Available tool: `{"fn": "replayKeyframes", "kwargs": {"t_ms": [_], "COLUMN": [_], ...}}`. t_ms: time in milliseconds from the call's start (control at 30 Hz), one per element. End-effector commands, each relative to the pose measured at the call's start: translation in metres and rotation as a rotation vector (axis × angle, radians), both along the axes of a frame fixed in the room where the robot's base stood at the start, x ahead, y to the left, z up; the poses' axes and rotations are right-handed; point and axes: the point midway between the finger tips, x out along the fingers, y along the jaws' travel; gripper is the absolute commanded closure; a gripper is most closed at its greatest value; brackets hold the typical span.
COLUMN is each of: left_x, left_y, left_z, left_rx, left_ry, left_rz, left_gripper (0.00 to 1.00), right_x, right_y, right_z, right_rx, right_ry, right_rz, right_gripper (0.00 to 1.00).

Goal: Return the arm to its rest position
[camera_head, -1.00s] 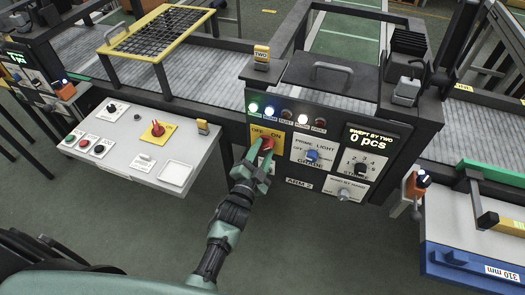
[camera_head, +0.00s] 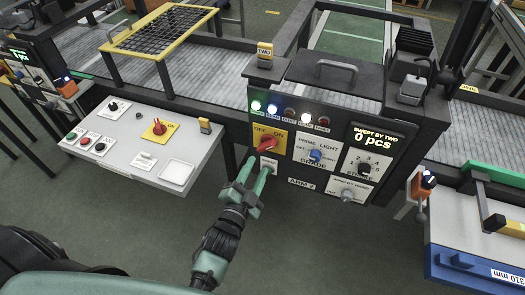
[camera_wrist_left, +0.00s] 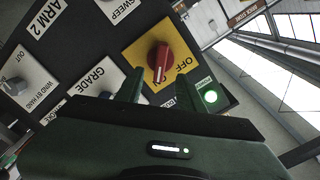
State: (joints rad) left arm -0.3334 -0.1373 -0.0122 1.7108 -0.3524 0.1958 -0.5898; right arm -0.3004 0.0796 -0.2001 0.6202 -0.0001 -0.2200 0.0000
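My left gripper (camera_head: 259,167) is just below and in front of the red rotary switch (camera_head: 266,143) on the dark control panel (camera_head: 335,112). Its two green fingers are apart with nothing between them. In the left wrist view, the fingers (camera_wrist_left: 158,78) are spread below the red switch (camera_wrist_left: 159,61) on its yellow plate and do not appear to hold it. The arm reaches up from the bottom of the head view. My right gripper is in neither view.
A grey desk panel (camera_head: 130,150) with buttons stands to the left. Blue (camera_head: 317,155) and black (camera_head: 364,168) knobs project from the control panel. A blue-edged bench (camera_head: 460,262) is at the right. The floor between them is open.

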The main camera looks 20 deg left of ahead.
Motion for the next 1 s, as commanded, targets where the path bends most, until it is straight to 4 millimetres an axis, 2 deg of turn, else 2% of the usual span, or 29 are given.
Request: {"fn": "replayKeyframes", "kwargs": {"t_ms": [167,267,367,467,500,567,600,667,700,767,800,867,900,967,1000], "left_x": [0.0,-0.001,-0.007,-0.024,-0.034,-0.054,-0.068,-0.093,-0.111,-0.141,-0.163,-0.197,-0.221,-0.258,-0.283], "left_y": [0.0,-0.001,-0.006,-0.013,-0.015,-0.018,-0.018,-0.018,-0.017,-0.014,-0.011,-0.004,0.001,0.01,0.017], "left_z": [0.0,-0.011,-0.046,-0.107,-0.136,-0.179,-0.206,-0.245,-0.27,-0.305,-0.328,-0.358,-0.377,-0.401,-0.415], "left_rx": [0.0,-0.01,-0.049,-0.116,-0.147,-0.194,-0.221,-0.262,-0.287,-0.321,-0.342,-0.37,-0.385,-0.406,-0.417], "left_ry": [0.0,0.023,0.1,0.241,0.309,0.415,0.484,0.587,0.657,0.759,0.827,0.925,0.992,1.087,1.146], "left_rz": [0.0,-0.004,-0.015,-0.023,-0.024,-0.018,-0.011,0.005,0.02,0.048,0.07,0.109,0.139,0.187,0.223], "left_gripper": [0.62,0.62,0.62,0.62,0.62,0.62,0.62,0.62,0.62,0.62,0.62,0.62,0.62,0.62,0.62], "right_x": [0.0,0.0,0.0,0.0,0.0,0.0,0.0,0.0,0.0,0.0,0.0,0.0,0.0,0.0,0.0], "right_y": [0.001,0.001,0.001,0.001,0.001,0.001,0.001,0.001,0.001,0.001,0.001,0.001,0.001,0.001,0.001], "right_z": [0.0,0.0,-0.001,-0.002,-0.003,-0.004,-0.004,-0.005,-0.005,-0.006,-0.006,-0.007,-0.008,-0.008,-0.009], "right_rx": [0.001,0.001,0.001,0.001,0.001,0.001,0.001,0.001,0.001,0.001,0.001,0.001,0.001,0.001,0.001], "right_ry": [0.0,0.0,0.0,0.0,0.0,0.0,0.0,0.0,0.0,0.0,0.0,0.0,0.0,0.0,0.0], "right_rz": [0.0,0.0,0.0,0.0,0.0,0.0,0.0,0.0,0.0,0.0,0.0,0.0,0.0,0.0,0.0], "right_gripper": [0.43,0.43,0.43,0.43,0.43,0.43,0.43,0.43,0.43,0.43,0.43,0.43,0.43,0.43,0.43]}}
